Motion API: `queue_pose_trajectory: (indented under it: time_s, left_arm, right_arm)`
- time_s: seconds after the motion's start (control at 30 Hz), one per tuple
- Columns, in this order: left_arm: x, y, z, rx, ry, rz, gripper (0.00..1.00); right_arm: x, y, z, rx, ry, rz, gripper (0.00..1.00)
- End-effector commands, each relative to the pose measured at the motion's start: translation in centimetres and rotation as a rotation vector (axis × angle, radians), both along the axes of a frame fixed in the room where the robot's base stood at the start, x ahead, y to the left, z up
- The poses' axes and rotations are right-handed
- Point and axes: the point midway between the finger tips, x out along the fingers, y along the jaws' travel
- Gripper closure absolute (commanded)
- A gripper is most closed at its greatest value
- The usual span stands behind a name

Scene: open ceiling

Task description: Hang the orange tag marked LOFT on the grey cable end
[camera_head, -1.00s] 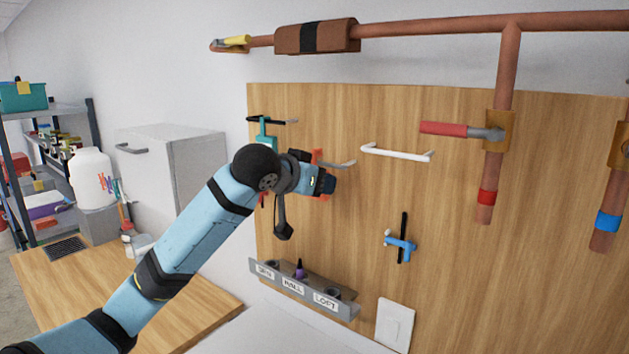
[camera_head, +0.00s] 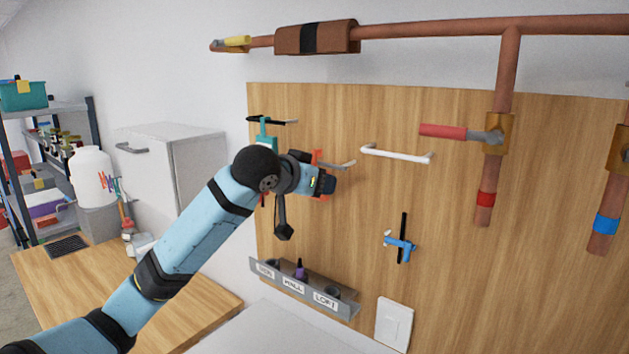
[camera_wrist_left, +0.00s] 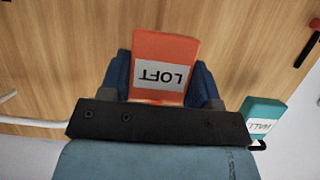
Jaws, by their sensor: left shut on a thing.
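The orange tag marked LOFT (camera_wrist_left: 165,62) is between the blue fingers of my left gripper (camera_wrist_left: 163,82), with its lettering upside down in the left wrist view. In the head view, my left gripper (camera_head: 322,182) is at the board, shut on the tag, whose orange edge (camera_head: 318,157) shows above it. The grey cable end (camera_head: 342,164) sticks out from the board just behind and right of the tag's top. I cannot tell whether the tag's hole is around it. My right gripper is not in view.
A teal tag (camera_head: 264,138) hangs at the black cable end (camera_head: 280,122), left of my gripper; it also shows in the wrist view (camera_wrist_left: 263,117). A white cable end (camera_head: 398,153) is to the right.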

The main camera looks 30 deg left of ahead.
Motion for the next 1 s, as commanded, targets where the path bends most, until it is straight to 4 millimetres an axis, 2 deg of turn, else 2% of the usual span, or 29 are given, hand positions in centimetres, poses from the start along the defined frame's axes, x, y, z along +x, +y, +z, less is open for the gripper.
queue_pose_trajectory:
  time_s: [1.0]
  left_arm:
    - [0.0,0.0,-1.5,0.000,0.000,0.000,0.66]
  right_arm:
    - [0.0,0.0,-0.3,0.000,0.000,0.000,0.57]
